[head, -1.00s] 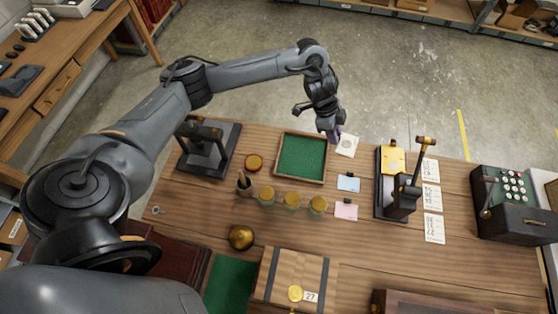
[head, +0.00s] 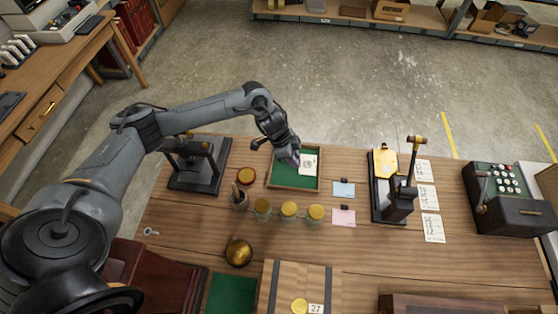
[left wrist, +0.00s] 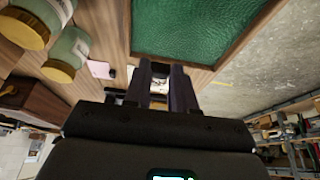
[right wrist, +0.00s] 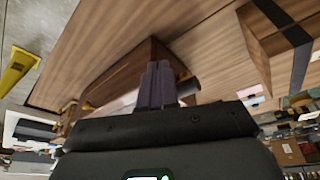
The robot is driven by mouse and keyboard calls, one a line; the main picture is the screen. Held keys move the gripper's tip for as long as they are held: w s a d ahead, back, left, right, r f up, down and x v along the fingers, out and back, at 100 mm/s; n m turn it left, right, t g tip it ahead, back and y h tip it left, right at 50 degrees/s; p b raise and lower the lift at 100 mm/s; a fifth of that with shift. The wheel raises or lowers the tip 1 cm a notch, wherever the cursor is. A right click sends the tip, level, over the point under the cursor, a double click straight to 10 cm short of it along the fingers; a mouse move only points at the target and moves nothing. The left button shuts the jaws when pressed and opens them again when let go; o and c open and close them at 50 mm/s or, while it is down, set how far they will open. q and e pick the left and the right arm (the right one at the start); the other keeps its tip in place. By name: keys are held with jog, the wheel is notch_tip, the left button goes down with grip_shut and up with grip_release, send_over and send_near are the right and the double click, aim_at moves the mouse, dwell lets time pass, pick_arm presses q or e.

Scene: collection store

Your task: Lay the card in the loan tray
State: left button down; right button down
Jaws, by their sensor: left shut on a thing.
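The loan tray (head: 292,184) is a shallow wooden tray with a green lining at the back middle of the table. A white card (head: 309,164) with a dark round mark shows over the tray's back right part. My left gripper (head: 294,158) is shut on the card's left side, above the tray. I cannot tell whether the card touches the lining. In the right wrist view my right gripper (right wrist: 157,84) is shut and empty.
Right of the tray lie a blue card (head: 343,189) and a pink card (head: 343,217). A black press (head: 392,190) with a lever stands farther right.

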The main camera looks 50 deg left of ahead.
pick_arm(q)
send_over(280, 165)
jog(key=a, duration=0.1)
jog(key=f, duration=0.2)
jog(key=s+f, duration=0.1)
jog(key=f, duration=0.1)
jog(key=shift+f, duration=0.25)
jog(key=shift+a+f, duration=0.1)
jog(key=shift+f, duration=1.95)
jog(key=shift+f, duration=0.1)
jog(key=shift+f+b, duration=0.1)
jog(key=shift+b, duration=0.25)
jog(key=c, duration=0.9)
grip_release()
jog(key=shift+c, duration=0.2)
